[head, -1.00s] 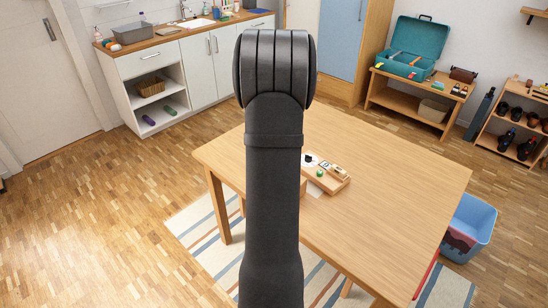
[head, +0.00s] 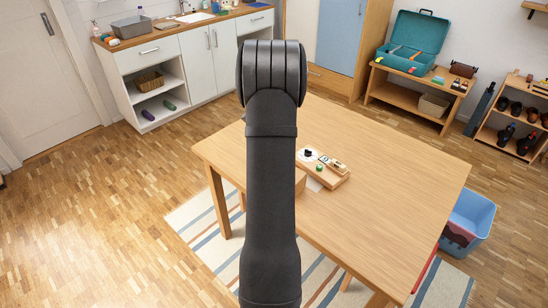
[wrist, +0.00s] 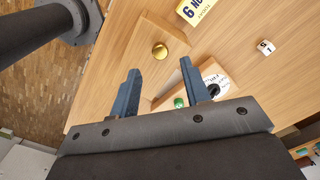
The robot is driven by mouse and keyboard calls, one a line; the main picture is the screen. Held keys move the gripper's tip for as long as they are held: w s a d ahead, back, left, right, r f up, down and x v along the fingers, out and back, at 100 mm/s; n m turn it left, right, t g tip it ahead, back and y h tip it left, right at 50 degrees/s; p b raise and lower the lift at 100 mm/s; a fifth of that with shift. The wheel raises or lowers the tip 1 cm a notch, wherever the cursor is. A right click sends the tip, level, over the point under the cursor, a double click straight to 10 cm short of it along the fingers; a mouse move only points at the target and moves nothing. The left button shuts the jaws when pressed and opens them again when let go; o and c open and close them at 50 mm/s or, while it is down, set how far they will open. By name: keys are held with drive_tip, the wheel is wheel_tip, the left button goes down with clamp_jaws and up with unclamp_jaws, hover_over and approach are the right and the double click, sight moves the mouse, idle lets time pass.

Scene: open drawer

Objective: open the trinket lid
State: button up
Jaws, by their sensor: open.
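A light wooden lid with a round brass knob (wrist: 160,50) shows in the wrist view, just beyond my fingertips; I take it to be the trinket lid (wrist: 150,72). It looks closed and lies flat. My gripper (wrist: 160,78) is open and empty, its two blue-grey fingers apart, with the knob beyond the gap between them. I cannot tell how high the fingers are above the lid.
Beside the lid stand a green piece (wrist: 180,102) and a black knob on a white disc (wrist: 213,88). A yellow lettered block (wrist: 194,10) and a white die (wrist: 265,47) lie farther off. Much of the table (head: 400,185) is clear on the right.

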wheel_tip(320, 180, down, 5)
drive_tip(key=shift+r, duration=0.1)
idle(0.3)
drive_tip(key=shift+d, duration=0.1)
clamp_jaws()
